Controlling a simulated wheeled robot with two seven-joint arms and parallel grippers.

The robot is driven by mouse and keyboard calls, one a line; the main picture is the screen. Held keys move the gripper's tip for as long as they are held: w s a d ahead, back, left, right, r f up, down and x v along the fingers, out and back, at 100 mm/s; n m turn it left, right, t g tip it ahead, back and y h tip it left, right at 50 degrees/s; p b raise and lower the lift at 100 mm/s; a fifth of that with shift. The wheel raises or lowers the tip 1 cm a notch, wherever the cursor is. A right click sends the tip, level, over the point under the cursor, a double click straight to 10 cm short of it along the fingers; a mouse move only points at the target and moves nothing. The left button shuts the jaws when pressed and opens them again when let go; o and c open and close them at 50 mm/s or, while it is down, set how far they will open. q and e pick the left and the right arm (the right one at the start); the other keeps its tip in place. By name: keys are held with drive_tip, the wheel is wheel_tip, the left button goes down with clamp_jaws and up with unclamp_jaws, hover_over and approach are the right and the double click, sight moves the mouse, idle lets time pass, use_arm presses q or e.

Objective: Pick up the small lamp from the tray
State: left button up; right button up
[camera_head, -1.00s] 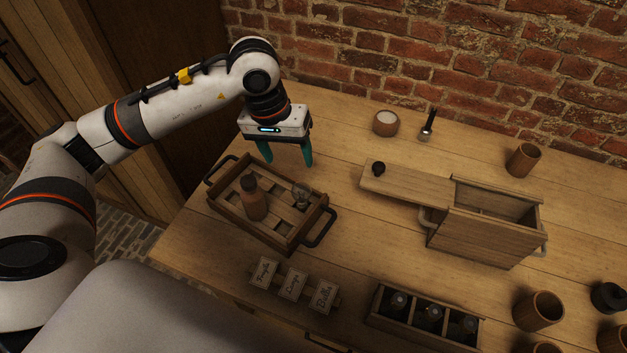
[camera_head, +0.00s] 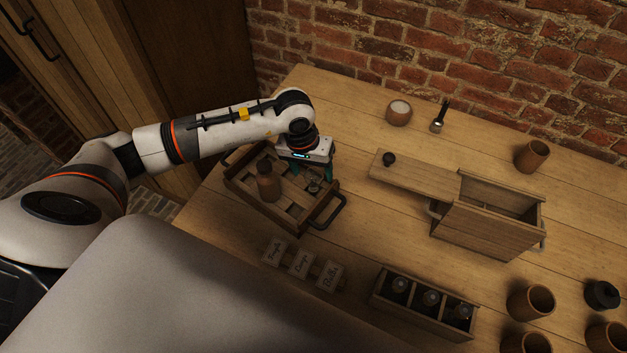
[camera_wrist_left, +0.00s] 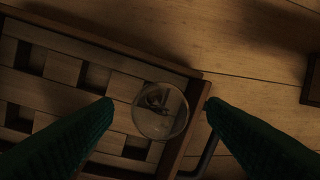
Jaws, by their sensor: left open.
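The small lamp (camera_head: 314,187) is a clear glass bulb standing in the right end of the wooden tray (camera_head: 325,206). In the left wrist view the lamp (camera_wrist_left: 160,110) shows as a round glass shape with a dark core, close to the tray's end wall (camera_wrist_left: 190,125). My left gripper (camera_head: 311,181) is over that end of the tray, partly hiding the lamp in the head view. In the left wrist view its green fingers (camera_wrist_left: 160,106) are open, one on each side of the lamp, with nothing held. I cannot tell the height gap. My right gripper is not in view.
A brown bottle (camera_head: 268,183) stands in the tray, left of the lamp. The tray has a dark handle (camera_head: 330,216). Name cards (camera_head: 301,264) and a box of jars (camera_head: 408,308) lie nearer. A wooden box (camera_head: 480,233) with its lid aside is right.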

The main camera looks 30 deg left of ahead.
use_arm(q)
drive_tip(key=shift+f, duration=0.2)
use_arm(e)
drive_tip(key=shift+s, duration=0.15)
use_arm(q)
drive_tip(key=c, duration=1.2)
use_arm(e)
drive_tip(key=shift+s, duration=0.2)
use_arm(q)
drive_tip(key=shift+w+r, duration=0.1)
drive_tip(key=shift+r, duration=0.05)
